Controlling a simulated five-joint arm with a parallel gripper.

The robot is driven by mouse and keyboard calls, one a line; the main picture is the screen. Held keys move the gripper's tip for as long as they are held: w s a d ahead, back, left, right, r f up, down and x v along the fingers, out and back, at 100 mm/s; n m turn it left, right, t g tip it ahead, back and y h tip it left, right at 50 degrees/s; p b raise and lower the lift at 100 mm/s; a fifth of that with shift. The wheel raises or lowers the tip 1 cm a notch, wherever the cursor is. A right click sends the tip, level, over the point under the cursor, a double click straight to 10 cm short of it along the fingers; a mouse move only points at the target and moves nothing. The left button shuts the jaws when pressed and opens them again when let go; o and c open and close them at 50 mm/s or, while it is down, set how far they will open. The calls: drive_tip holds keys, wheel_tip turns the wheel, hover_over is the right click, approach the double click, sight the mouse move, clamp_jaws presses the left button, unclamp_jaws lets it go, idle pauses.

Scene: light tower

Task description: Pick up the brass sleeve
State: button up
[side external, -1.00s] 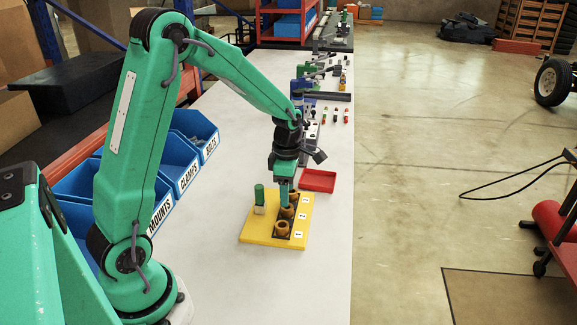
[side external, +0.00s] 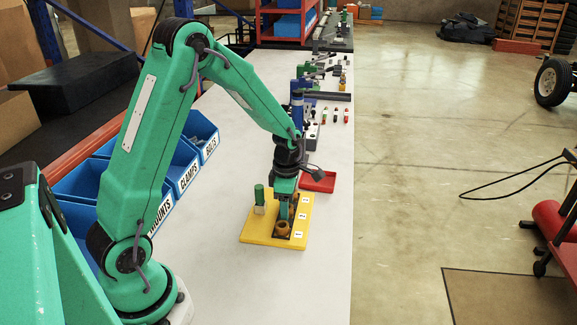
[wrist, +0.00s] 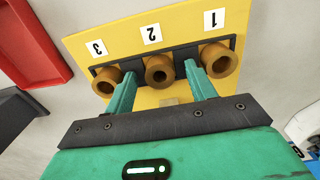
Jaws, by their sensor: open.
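Three brass sleeves sit in a dark strip on a yellow board (side external: 262,236). In the wrist view they are by labels 3 (wrist: 105,81), 2 (wrist: 158,71) and 1 (wrist: 220,60). In the side view the sleeve by label 1 (side external: 283,228) shows clearly; the others are largely hidden behind my gripper. My gripper (wrist: 159,67) is open and points down over the board. Its fingers lie on either side of the middle sleeve in the wrist view, with nothing held. Whether they touch it, I cannot tell.
A green cylinder on a pale block (side external: 259,199) stands on the board's left side. A red tray (side external: 318,181) lies just behind the board. Blue bins (side external: 180,165) line the left. Small parts (side external: 334,115) stand farther back. White table is clear in front of the board.

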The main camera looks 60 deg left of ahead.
drive_tip(key=shift+c, duration=0.3)
drive_tip(key=c, duration=1)
drive_tip(key=shift+r, duration=0.1)
drive_tip(key=shift+r, duration=0.85)
wheel_tip(320, 180, up, 2)
drive_tip(key=shift+r, duration=0.2)
drive_tip(key=s+d+r, duration=0.3)
drive_tip(key=d+r, duration=0.3)
drive_tip(key=d, duration=0.5)
drive_tip(key=shift+s+r, duration=0.3)
drive_tip(key=shift+r, duration=0.05)
